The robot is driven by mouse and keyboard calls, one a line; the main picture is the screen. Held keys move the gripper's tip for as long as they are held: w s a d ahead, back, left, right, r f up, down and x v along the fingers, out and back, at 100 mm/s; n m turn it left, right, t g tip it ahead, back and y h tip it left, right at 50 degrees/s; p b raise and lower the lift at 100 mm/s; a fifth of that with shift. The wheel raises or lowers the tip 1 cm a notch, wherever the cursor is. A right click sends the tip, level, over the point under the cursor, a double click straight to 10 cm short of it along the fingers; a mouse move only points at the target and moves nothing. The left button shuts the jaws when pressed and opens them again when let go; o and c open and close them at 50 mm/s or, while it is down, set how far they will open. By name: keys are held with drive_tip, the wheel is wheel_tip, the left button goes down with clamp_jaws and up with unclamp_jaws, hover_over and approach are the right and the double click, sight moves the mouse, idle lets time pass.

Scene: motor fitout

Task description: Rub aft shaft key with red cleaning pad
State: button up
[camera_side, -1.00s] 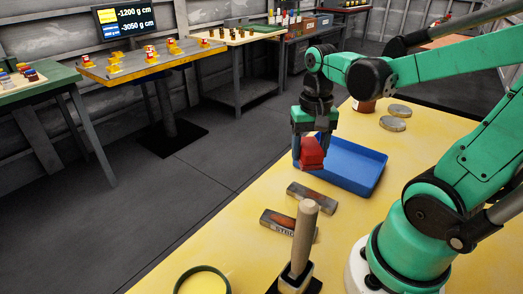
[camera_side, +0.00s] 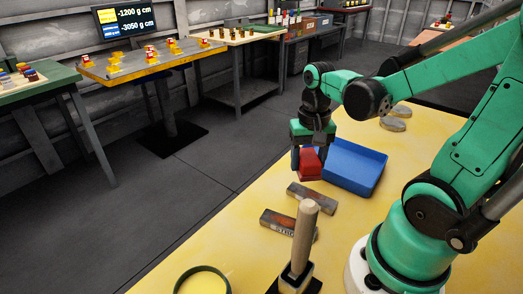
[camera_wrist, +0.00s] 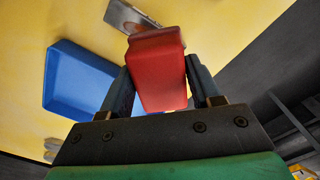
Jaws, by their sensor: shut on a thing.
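The red cleaning pad (camera_side: 310,164) is held in my gripper (camera_side: 309,158), above the yellow table beside the blue tray. In the wrist view the pad (camera_wrist: 158,72) sits between both fingers of my gripper (camera_wrist: 160,85), which are shut on its sides. Two grey metal bars with rust-coloured patches lie on the table: a farther bar (camera_side: 311,196) just in front of the pad, and a nearer bar (camera_side: 285,225) with partly readable lettering. I cannot tell which is the aft shaft key. One bar (camera_wrist: 128,16) shows beyond the pad in the wrist view, partly hidden by it.
The blue tray (camera_side: 352,188) looks empty, right of the pad. A wooden post (camera_side: 304,235) stands upright near the bars. A round yellow-filled container (camera_side: 203,282) is at the front. Grey discs (camera_side: 393,124) lie farther back. The table's left edge is close to my gripper.

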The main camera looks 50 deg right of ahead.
sight(303, 191)
wheel_tip(303, 191, down, 5)
drive_tip(key=shift+f, duration=0.1)
drive_tip(key=shift+s+f, duration=0.15)
drive_tip(key=shift+s, duration=0.4)
clamp_jaws()
drive_tip(key=shift+s+d+f, duration=0.1)
drive_tip(key=shift+s, duration=2.15)
drive_tip(key=shift+w, duration=2.9)
drive_tip(key=shift+r, duration=4.1)
